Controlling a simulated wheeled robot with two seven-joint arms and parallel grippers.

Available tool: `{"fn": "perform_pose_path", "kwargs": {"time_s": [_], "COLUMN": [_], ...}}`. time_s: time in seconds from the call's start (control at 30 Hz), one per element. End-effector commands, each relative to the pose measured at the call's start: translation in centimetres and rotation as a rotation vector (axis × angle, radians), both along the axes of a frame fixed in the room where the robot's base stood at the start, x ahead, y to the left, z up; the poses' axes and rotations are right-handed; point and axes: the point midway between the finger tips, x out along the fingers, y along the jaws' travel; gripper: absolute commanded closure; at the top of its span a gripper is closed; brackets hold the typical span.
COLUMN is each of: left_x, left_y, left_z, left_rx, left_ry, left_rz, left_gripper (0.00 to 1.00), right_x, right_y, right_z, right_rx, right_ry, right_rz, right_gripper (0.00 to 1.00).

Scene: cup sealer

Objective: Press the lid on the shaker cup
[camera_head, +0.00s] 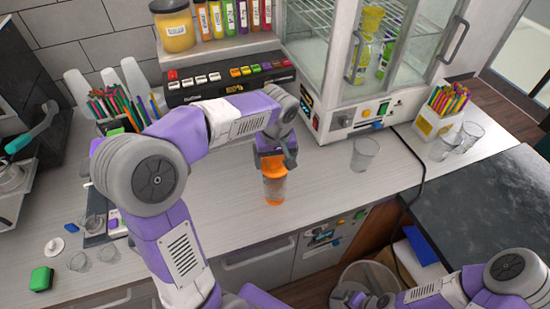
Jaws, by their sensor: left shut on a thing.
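The shaker cup (275,190) stands upright on the counter in the middle of the view, clear-walled with orange at its base. The orange lid (273,168) is at the top of the cup. Whether it is fully seated on the rim cannot be told. My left gripper (277,157) comes down from above and is shut on the lid. Its fingers hide part of the lid. My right gripper (366,300) is low at the bottom edge, in front of the bin, far from the cup; its jaws are unclear.
A glass display cabinet (345,123) and a black button panel (228,82) stand behind. An empty clear glass (365,154) is to the right of the cup. Straw holders stand at both sides. A green block (41,279) lies at far left. The counter around the cup is clear.

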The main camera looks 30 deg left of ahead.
Motion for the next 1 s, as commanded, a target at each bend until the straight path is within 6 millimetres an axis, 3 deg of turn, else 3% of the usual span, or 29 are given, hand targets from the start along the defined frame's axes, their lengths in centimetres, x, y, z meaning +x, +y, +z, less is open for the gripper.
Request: {"fn": "perform_pose_path", "kwargs": {"time_s": [0.87, 0.9, 1.0], "left_x": [0.00, 0.00, 0.00], "left_y": [-0.04, -0.04, -0.04], "left_z": [-0.23, -0.23, -0.23], "left_rx": [0.000, 0.000, 0.000], "left_ry": [0.000, 0.000, 0.000], "left_rz": [0.000, 0.000, 0.000], "left_gripper": [0.43, 0.08, 0.00], "right_x": [0.00, 0.00, 0.00], "right_y": [0.00, 0.00, 0.00], "right_z": [-0.22, -0.22, -0.21], "right_rx": [0.000, 0.000, 0.000], "right_ry": [0.000, 0.000, 0.000], "right_rz": [0.000, 0.000, 0.000], "right_gripper": [0.00, 0.00, 0.00]}}
